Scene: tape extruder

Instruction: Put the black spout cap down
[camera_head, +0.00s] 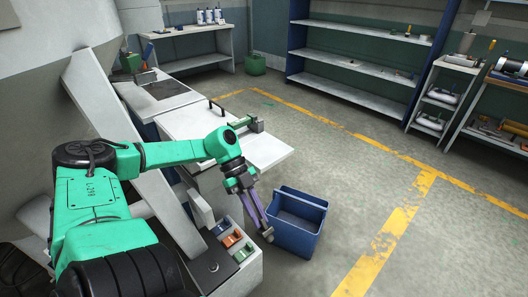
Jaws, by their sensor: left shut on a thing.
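My left arm reaches in from the left, and its gripper (260,217) points down just left of the blue bin (306,232). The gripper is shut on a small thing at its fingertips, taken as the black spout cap. The cap is mostly hidden and too small to make out clearly. The fingertips are above the right side of a grey unit (236,278) with orange and green parts in its slots. My right gripper is not in view.
A white worktop (265,153) with a green and grey device (245,123) stands behind the gripper. Shelves (350,58) line the back wall, and a rack (440,100) stands at the right. The floor right of the bin is clear, with yellow lines.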

